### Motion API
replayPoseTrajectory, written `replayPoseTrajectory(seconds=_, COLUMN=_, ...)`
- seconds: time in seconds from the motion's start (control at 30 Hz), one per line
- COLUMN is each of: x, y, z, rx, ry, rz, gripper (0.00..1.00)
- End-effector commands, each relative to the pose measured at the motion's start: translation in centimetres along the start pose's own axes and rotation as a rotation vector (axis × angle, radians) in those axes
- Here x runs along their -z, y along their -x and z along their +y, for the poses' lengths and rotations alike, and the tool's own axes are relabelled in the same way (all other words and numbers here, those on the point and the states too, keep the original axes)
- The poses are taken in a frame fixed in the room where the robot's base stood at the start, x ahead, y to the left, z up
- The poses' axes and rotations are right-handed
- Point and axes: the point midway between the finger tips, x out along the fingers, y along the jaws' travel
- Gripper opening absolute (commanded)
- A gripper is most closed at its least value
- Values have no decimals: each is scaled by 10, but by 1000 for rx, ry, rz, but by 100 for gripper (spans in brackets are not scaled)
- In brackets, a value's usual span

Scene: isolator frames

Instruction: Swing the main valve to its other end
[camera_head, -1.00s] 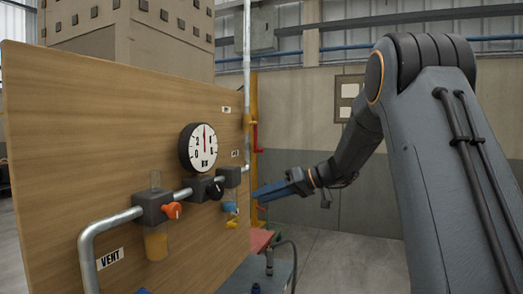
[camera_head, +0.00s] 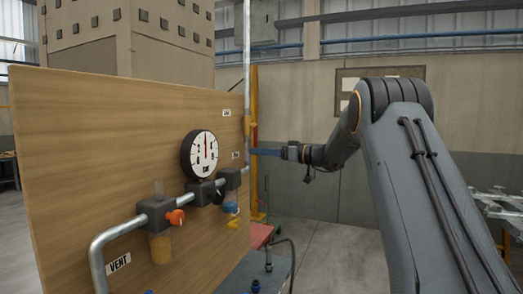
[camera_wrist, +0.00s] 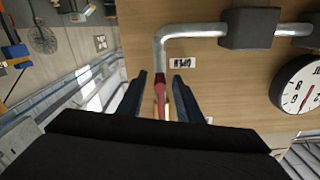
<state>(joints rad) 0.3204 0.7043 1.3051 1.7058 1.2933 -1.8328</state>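The main valve's red lever (camera_wrist: 161,90) shows in the wrist view, below the bend of the grey pipe and near a small label (camera_wrist: 180,63) that I cannot read surely. My gripper (camera_wrist: 160,97) is open, with one blue finger on each side of the lever and a visible gap to each. I cannot tell how deep the lever lies between the fingers. In the head view my gripper (camera_head: 258,152) is at the right edge of the wooden panel (camera_head: 110,150).
The panel carries a round gauge (camera_head: 200,155), an orange knob (camera_head: 176,217), a black knob (camera_head: 219,192) and a grey pipe (camera_head: 98,255). A yellow upright (camera_head: 257,190) stands behind its right edge.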

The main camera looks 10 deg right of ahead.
Motion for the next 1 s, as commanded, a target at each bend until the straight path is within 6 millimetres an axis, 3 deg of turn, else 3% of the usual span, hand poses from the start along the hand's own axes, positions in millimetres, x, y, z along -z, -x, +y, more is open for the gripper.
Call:
replayPoseTrajectory(seconds=0.27, x=0, y=-3, z=0, rx=0, ry=0, rz=0, gripper=33)
replayPoseTrajectory(seconds=0.5, x=0, y=-2, z=0, rx=0, ry=-1, rz=-1, gripper=0)
replayPoseTrajectory(seconds=1.0, x=-1, y=8, z=1, rx=-16, ry=-67, rz=4, gripper=0)
